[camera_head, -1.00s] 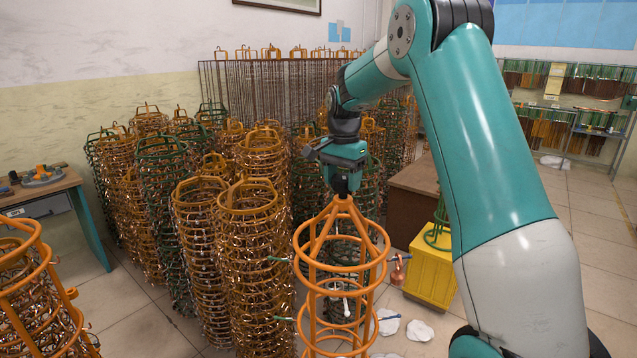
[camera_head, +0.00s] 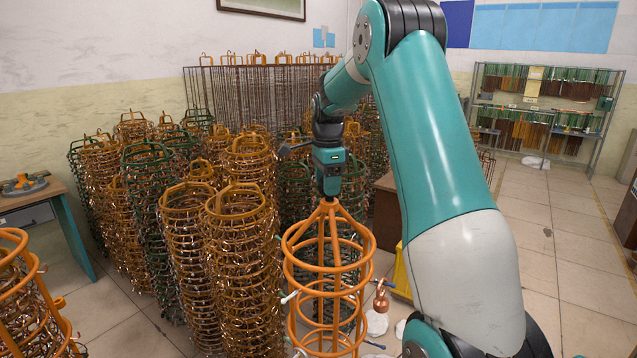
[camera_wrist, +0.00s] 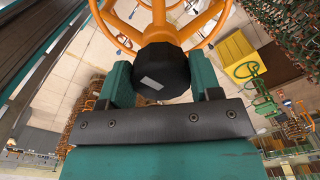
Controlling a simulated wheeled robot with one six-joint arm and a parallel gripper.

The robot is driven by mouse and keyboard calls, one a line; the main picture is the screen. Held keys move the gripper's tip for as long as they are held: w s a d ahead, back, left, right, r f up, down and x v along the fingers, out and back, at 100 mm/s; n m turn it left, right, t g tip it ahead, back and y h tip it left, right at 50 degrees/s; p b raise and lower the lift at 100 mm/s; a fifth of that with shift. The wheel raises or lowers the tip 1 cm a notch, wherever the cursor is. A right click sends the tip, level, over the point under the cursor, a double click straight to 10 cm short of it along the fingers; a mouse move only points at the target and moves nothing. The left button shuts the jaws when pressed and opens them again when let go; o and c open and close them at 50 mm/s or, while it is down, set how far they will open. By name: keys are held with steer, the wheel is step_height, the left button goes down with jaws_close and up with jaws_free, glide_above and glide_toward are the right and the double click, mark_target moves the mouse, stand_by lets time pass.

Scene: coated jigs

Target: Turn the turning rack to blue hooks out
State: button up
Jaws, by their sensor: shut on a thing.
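The turning rack (camera_head: 330,275) is an orange ringed cage on the floor at lower centre, with bars rising to a peak. My gripper (camera_head: 329,197) is over that peak. In the wrist view my gripper (camera_wrist: 161,84) is shut on the rack's black top knob (camera_wrist: 160,68), one finger on each side. A blue hook (camera_head: 386,283) sticks out at the rack's right, and a white-tipped hook (camera_head: 288,298) at its left. A copper-coloured piece (camera_head: 381,300) hangs at the right side. The rack's bottom is out of the head view.
Several tall orange and green wire racks (camera_head: 240,270) crowd close at the left. A workbench (camera_head: 75,225) stands at far left. A yellow box (camera_wrist: 240,55) stands near the rack. White scraps lie on the floor. Open tiled floor (camera_head: 555,270) is at the right.

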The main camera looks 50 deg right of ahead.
steer(key=shift+d+r, duration=0.1)
stand_by(0.3)
steer(key=o, duration=1.3)
step_height(320, 180, up, 17)
steer(key=b, duration=0.1)
steer(key=shift+r, duration=0.2)
